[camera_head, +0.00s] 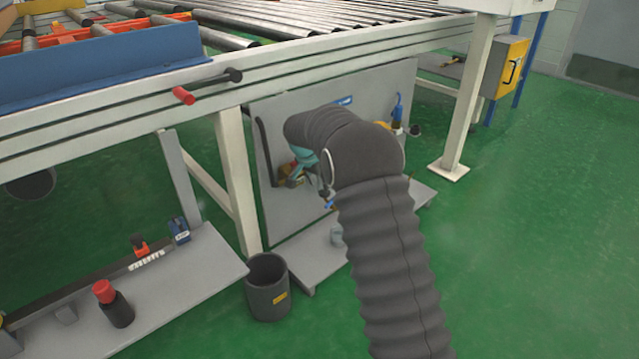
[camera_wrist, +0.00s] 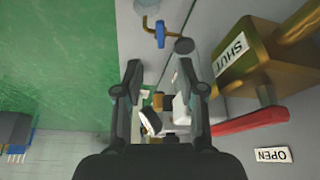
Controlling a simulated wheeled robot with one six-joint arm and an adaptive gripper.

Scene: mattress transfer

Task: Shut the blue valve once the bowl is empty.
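The blue valve handle (camera_wrist: 160,33) shows in the wrist view on a brass stem against the grey panel, beyond my fingertips. A small blue part (camera_head: 330,204) beside my arm in the head view looks like the same handle. My gripper (camera_wrist: 160,78) is open, with a clear gap between its fingers; the handle is apart from both. In the head view my sleeved arm hides much of the gripper. I cannot identify the bowl surely; a small greyish cup (camera_head: 336,235) stands on the low plate below the blue part. Its contents cannot be made out.
The conveyor frame (camera_head: 300,75) is overhead. A dark bin (camera_head: 267,290) stands near the left post. Green floor is clear at right.

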